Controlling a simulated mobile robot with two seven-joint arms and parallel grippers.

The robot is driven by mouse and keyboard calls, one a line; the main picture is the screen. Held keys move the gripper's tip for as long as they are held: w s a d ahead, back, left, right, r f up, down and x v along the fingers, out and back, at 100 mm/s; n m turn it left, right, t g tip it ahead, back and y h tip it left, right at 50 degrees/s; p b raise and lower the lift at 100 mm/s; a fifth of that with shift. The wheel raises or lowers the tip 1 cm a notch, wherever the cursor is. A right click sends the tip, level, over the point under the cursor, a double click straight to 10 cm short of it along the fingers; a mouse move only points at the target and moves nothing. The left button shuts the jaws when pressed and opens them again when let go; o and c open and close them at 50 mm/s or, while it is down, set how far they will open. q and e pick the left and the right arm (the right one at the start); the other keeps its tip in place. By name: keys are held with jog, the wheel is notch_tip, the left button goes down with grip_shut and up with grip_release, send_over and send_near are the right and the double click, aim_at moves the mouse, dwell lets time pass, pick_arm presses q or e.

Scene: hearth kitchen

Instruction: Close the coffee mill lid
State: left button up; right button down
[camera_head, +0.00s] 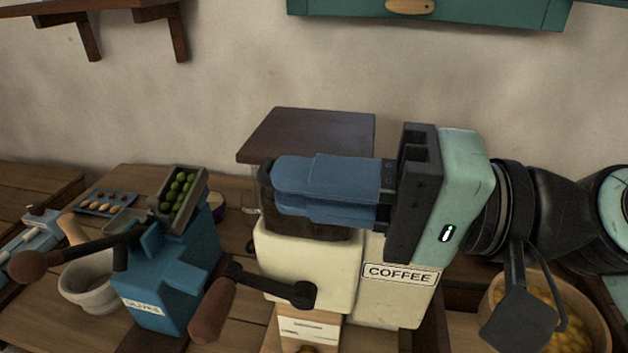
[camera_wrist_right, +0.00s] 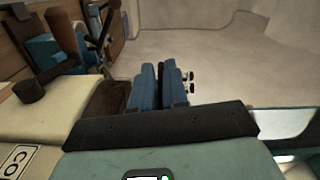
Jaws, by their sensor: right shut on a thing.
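The coffee mill (camera_head: 300,262) is a cream body with a side crank and a dark brown hopper (camera_head: 300,225) on top; its cream body also shows at the left in the wrist view (camera_wrist_right: 60,110). A plate on its right side reads COFFEE. My right gripper (camera_head: 285,188) reaches in from the right, its blue fingers close together over the hopper. In the wrist view the fingers (camera_wrist_right: 158,85) are nearly together, beside the brown hopper. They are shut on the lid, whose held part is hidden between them. My left gripper is out of view.
A flat dark brown panel (camera_head: 312,135) shows behind the mill. A blue mill (camera_head: 172,280) holding green pieces stands to the left, its handle near the coffee mill's crank. A stone mortar (camera_head: 90,285) is further left. A bowl of yellow pieces (camera_head: 590,340) stands right.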

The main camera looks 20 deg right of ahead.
jog(key=c, duration=1.2)
grip_release()
pick_arm(q)
jog(key=shift+w+d+r+t+p, duration=0.2)
jog(key=shift+w+r+p, duration=0.2)
jog(key=shift+r, duration=0.2)
jog(key=shift+w+d+r+t+p, duration=0.15)
jog(key=shift+w+r+p, duration=0.2)
jog(key=shift+r, duration=0.25)
pick_arm(e)
jog(key=v, duration=1.3)
jog(key=shift+s+d+f, duration=0.1)
jog(key=shift+s+d, duration=0.05)
jog(key=shift+s, duration=0.05)
